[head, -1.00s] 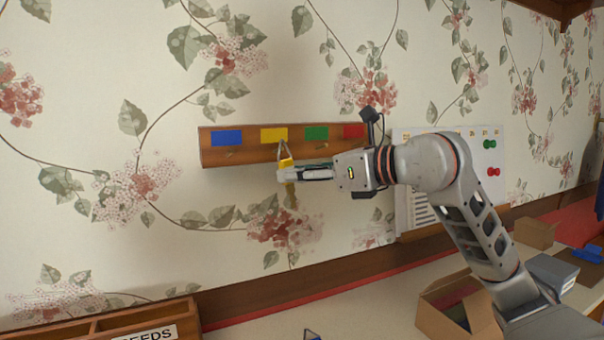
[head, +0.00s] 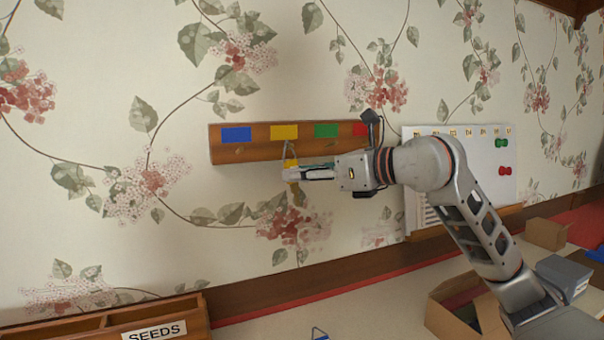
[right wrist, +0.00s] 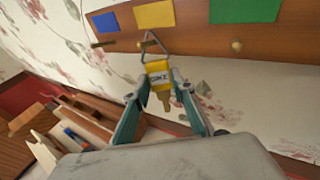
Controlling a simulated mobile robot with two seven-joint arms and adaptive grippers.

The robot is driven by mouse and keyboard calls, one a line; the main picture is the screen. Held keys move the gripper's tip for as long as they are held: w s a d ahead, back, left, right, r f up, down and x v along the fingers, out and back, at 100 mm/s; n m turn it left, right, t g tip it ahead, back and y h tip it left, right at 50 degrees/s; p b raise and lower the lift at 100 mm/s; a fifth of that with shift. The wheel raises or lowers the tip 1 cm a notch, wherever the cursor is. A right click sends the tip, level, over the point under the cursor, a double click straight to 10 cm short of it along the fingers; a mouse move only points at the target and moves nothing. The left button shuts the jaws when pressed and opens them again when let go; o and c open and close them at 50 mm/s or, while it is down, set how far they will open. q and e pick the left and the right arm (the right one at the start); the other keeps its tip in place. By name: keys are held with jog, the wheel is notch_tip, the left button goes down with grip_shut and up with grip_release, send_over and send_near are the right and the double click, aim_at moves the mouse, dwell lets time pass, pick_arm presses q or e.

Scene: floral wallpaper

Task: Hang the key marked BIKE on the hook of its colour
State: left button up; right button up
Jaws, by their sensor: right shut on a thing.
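A wooden hook board (head: 222,151) on the wall carries blue, yellow (head: 284,132), green and red patches, with a small peg under each visible one. My right gripper (head: 290,173) is shut on a key with a yellow tag (head: 291,163), just below the yellow patch. In the right wrist view the yellow tag (right wrist: 158,72) is between the fingers, its lettering too small to read surely. Its wire loop (right wrist: 152,45) stands up at the peg under the yellow patch (right wrist: 154,14). I cannot tell whether the loop is around that peg. My left gripper is out of view.
A white board (head: 480,160) with green and red magnets hangs right of the hook board, partly behind my right arm. Below are a wooden SEEDS box (head: 190,312) and an open cardboard box (head: 445,318). The wall left of the hooks is clear.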

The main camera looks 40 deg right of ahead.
jog(key=o, duration=1.1)
jog(key=shift+v, duration=6)
